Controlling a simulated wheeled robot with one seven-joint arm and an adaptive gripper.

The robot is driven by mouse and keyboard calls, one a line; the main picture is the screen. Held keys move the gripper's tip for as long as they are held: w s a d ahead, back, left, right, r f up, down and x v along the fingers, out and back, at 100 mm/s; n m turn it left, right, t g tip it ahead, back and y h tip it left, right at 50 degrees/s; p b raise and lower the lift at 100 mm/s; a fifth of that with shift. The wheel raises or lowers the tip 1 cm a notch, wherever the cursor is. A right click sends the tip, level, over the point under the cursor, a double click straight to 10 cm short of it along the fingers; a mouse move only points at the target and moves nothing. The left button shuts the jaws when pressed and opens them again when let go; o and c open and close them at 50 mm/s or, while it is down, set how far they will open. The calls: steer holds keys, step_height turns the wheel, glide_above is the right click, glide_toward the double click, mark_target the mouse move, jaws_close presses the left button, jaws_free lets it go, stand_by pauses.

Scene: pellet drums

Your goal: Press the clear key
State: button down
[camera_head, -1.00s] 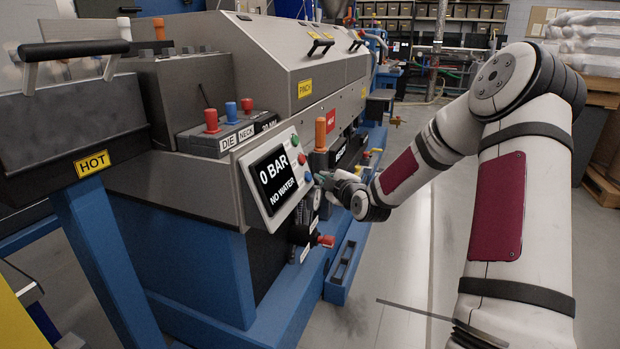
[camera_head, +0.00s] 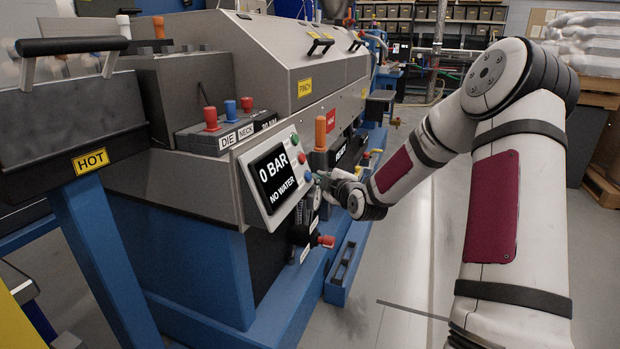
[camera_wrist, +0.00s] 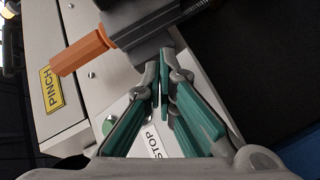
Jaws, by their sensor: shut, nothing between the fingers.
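The control panel (camera_head: 274,178) has a dark screen reading "0 BAR NO WATER". Down its right edge run a green button (camera_head: 295,139), a red button (camera_head: 302,158) and a blue button (camera_head: 308,177). I cannot read a clear label on any of them. My gripper (camera_head: 321,179) is shut and empty, just right of the blue button; I cannot tell whether it touches. In the wrist view the shut green-padded fingers (camera_wrist: 160,76) point past the panel face. A green button (camera_wrist: 108,125) and a "STOP" label (camera_wrist: 155,140) show there, the label partly hidden by the fingers.
An orange handle (camera_head: 320,131) rises on a dark block close beside the panel and my fingers; it also shows in the wrist view (camera_wrist: 80,51). A red-capped valve (camera_head: 326,241) sticks out below. Open floor (camera_head: 410,260) lies to the right of the machine.

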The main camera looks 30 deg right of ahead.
steer(key=shift+w+a+f+b, duration=0.15)
steer(key=shift+w+a+b, duration=0.15)
steer(key=shift+b, duration=0.15)
stand_by(0.6)
steer(key=shift+s+d+r, duration=0.3)
steer(key=shift+s+d, duration=0.2)
steer(key=shift+s, duration=0.15)
stand_by(0.3)
steer(key=shift+s+d+r+p, duration=0.3)
steer(key=shift+s+d, duration=0.2)
steer(key=shift+s, duration=0.1)
steer(key=shift+s+d+r+p, duration=0.3)
steer(key=shift+s+d, duration=0.15)
steer(key=shift+s, duration=0.2)
steer(key=shift+s+d+r+p, duration=0.3)
steer(key=shift+s+d, duration=0.2)
steer(key=shift+s, duration=0.1)
